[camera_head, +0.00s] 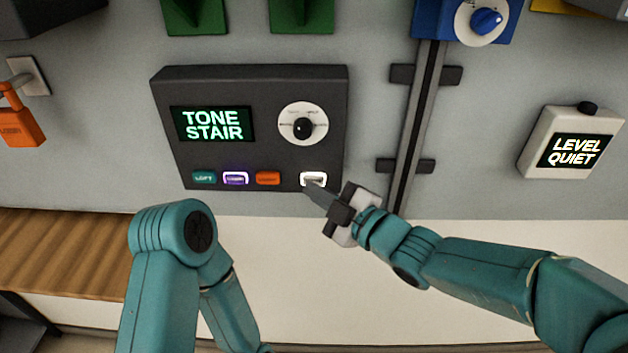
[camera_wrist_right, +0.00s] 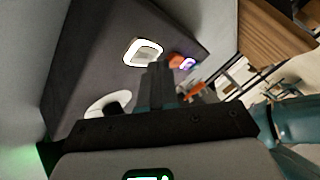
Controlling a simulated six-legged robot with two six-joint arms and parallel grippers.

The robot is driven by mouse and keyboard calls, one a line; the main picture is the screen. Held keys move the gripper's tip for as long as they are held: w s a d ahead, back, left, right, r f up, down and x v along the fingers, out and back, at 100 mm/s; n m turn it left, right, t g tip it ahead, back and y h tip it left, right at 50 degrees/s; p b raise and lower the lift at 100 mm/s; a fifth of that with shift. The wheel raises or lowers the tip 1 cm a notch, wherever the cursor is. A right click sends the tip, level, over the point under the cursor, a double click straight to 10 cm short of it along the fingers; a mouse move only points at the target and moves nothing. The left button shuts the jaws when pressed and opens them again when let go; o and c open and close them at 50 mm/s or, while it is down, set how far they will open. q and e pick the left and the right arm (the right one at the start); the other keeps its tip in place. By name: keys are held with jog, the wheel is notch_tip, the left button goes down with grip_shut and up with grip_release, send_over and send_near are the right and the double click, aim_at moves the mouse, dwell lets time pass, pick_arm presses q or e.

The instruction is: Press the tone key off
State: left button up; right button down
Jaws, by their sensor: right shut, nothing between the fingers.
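A dark panel (camera_head: 255,85) on the wall has a screen (camera_head: 213,124) reading "TONE STAIR" and a white dial with a black knob (camera_head: 303,128). Along its lower edge are a teal key (camera_head: 204,178), a purple key (camera_head: 236,178) with a lit rim, an orange key (camera_head: 268,178) and a white key (camera_head: 313,178) with a lit rim. My right gripper (camera_head: 311,187) is shut and empty, its tips at the white key's lower edge; I cannot tell whether they touch. In the right wrist view the white key (camera_wrist_right: 143,52) glows just beyond the fingers. My left gripper is out of view.
A vertical rail (camera_head: 415,130) runs right of the panel, below a blue box with a blue knob (camera_head: 486,21). A pale box (camera_head: 572,143) reading "LEVEL QUIET" is further right. An orange padlock (camera_head: 20,125) hangs at left. A wooden surface (camera_head: 60,250) is lower left.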

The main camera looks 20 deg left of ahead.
jog(key=shift+w, duration=0.15)
jog(key=shift+w+a, duration=0.15)
jog(key=shift+w, duration=0.15)
jog(key=shift+s, duration=0.1)
dwell(0.4)
jog(key=shift+s+b, duration=0.35)
jog(key=shift+b, duration=0.15)
jog(key=s+d+b, duration=0.2)
jog(key=s+b, duration=0.2)
jog(key=s, duration=0.1)
jog(key=shift+s, duration=0.4)
